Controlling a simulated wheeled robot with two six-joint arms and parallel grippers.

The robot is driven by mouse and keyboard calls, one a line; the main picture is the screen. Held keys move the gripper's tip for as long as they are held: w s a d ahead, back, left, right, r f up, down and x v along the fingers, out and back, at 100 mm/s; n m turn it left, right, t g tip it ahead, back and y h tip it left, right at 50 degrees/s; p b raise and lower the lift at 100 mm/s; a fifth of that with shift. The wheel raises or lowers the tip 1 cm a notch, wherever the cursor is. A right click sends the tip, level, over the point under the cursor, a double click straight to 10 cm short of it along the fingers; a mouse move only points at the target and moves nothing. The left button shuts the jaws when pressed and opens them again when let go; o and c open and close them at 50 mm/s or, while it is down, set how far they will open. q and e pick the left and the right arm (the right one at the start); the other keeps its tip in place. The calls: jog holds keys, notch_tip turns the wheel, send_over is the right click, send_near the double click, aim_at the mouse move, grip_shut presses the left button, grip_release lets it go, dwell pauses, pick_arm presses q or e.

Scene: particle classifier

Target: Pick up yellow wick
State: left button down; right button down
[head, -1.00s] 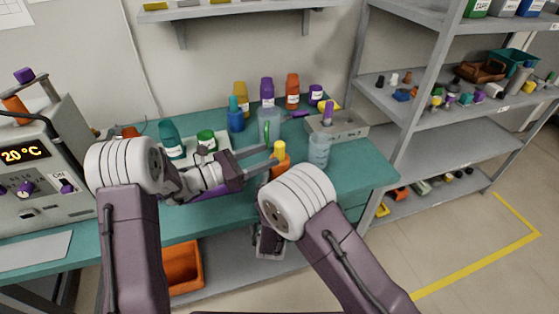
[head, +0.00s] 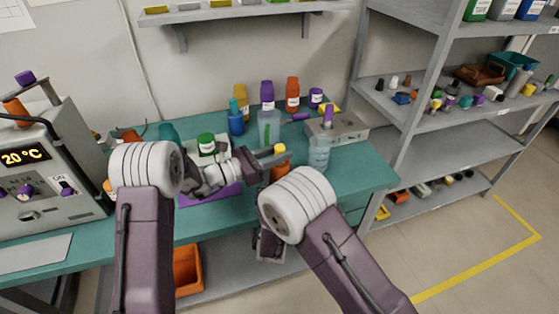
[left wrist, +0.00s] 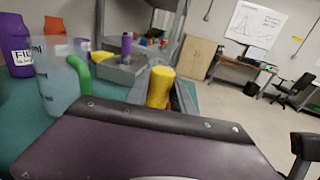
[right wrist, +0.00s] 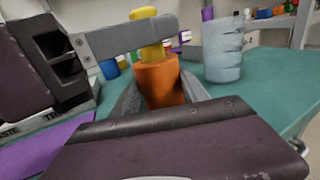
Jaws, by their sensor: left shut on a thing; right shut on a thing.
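The yellow wick (head: 280,149) stands upright at the top of an orange bottle (head: 281,171) over the bench. My left gripper (head: 271,152) is shut on the wick, its fingers coming in from the left. In the left wrist view the wick (left wrist: 160,88) sits between the fingers. In the right wrist view the wick (right wrist: 150,30) meets the bottle's top, with a left finger across it. My right gripper (right wrist: 162,95) is shut on the orange bottle (right wrist: 160,80).
A clear beaker (head: 319,152) stands right of the bottle, and another (head: 268,130) with a green item stands behind. A grey block (head: 345,128) holds a purple-topped piece. A purple tray (head: 222,192) lies under my left gripper. Several bottles line the back.

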pick_arm(q)
notch_tip(320, 180, up, 10)
jog(key=shift+r, duration=0.1)
pick_arm(e)
jog(key=c, duration=0.5)
grip_release()
jog(key=shift+s, duration=0.1)
jog(key=s, duration=0.7)
jog(key=shift+s+a, duration=0.15)
jog(key=shift+a, duration=0.2)
pick_arm(q)
jog(key=shift+f, duration=0.2)
pick_arm(e)
jog(key=shift+f, duration=0.1)
